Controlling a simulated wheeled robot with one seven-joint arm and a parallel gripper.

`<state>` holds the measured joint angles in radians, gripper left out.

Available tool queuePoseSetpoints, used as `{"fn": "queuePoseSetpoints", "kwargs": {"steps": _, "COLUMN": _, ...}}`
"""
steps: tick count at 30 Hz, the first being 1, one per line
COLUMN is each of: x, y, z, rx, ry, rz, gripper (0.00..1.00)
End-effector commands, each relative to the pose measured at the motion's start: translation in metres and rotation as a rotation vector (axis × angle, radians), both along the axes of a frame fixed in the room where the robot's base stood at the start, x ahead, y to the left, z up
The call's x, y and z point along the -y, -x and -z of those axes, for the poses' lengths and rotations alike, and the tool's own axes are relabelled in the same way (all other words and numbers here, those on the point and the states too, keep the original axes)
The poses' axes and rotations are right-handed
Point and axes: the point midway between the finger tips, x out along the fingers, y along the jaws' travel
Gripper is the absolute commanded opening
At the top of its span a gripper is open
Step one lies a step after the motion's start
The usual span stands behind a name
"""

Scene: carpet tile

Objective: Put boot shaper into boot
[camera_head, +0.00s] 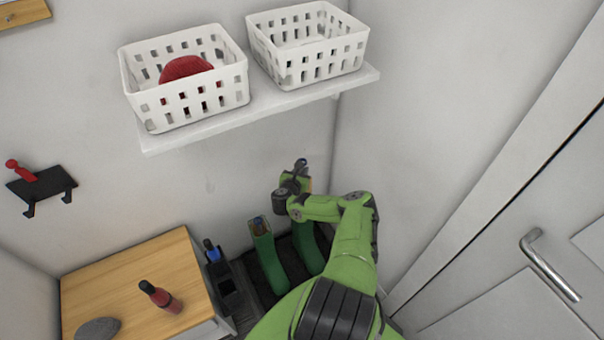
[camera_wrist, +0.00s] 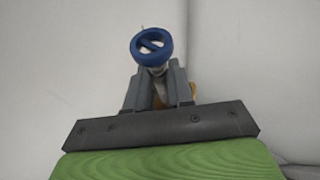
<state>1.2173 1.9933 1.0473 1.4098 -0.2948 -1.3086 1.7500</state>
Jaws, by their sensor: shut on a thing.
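My gripper (camera_wrist: 160,80) is shut on the boot shaper, whose blue ring handle (camera_wrist: 151,46) stands up beyond the fingertips in the wrist view. A bit of its tan part shows behind the fingers. In the head view my gripper (camera_head: 299,176) is above the right green boot (camera_head: 308,248), near the wall corner. The boot's upper end is partly hidden by my arm, so I cannot tell whether the shaper touches it.
A shelf (camera_head: 170,140) with two white baskets (camera_head: 190,100) (camera_head: 310,70) hangs above. A wooden-topped cabinet (camera_head: 130,270) with a red bottle (camera_head: 158,295) and a grey stone (camera_head: 98,329) is left. A dark holder (camera_head: 229,290) stands beside the boots. A door is right.

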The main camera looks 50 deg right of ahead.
Motion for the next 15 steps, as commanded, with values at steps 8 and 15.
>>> {"fn": "queuePoseSetpoints", "kwargs": {"steps": 8, "x": 0.0, "y": 0.0, "z": 0.018, "rx": 0.003, "ry": 0.0, "rz": 0.002, "gripper": 0.0}}
{"fn": "queuePoseSetpoints", "kwargs": {"steps": 15, "x": 0.0, "y": 0.0, "z": 0.032, "rx": 0.002, "ry": 0.0, "rz": 0.002, "gripper": 0.0}}
